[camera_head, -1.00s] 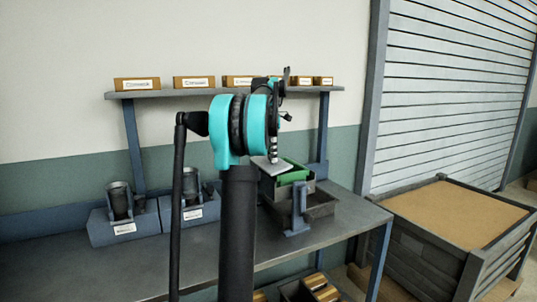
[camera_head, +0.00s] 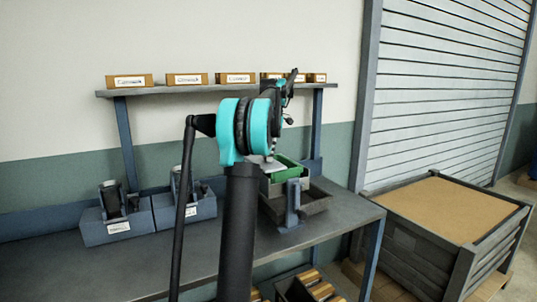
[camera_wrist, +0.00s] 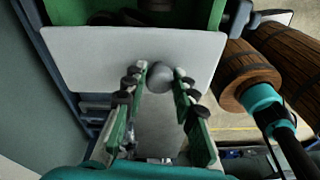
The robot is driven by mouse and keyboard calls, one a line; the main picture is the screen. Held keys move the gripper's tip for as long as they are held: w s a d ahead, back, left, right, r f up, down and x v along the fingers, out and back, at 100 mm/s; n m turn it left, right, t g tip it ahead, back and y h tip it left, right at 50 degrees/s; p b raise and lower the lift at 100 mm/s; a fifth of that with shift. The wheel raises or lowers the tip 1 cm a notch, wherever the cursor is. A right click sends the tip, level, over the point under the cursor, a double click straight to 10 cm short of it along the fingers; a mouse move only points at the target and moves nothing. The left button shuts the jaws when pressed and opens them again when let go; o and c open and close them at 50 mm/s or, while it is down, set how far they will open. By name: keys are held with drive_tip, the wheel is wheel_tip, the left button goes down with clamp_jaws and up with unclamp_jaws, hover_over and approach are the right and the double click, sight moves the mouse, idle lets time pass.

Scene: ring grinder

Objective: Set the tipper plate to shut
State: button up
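A pale flat plate (camera_wrist: 85,55), which I take for the tipper plate, lies along the front of a green bin (camera_wrist: 70,12) in the wrist view. A round grey knob (camera_wrist: 162,75) sits on the plate. My gripper (camera_wrist: 161,70) has its two green fingers on either side of the knob, tips close to its edges. I cannot tell whether they touch it. In the head view my arm hides most of the plate; a pale bit (camera_head: 266,162) shows beside the green bin (camera_head: 286,171). The plate's hinge does not show clearly.
The bin stands on a grey workbench (camera_head: 335,213) with a blue upright bracket (camera_head: 293,203) in front. Grey holders (camera_head: 110,230) stand left. A shelf (camera_head: 180,92) with labelled boxes is behind. A wooden barrel-like part (camera_wrist: 247,75) is right of my gripper.

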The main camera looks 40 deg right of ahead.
drive_tip(key=o, duration=0.4)
drive_tip(key=shift+r, duration=0.1)
drive_tip(key=r, duration=0.3)
drive_tip(key=d+r, duration=0.1)
drive_tip(key=r, duration=0.3)
drive_tip(key=d+r, duration=0.1)
drive_tip(key=r, duration=0.3)
drive_tip(key=shift+d+r, duration=0.2)
drive_tip(key=shift+r, duration=0.05)
idle(0.3)
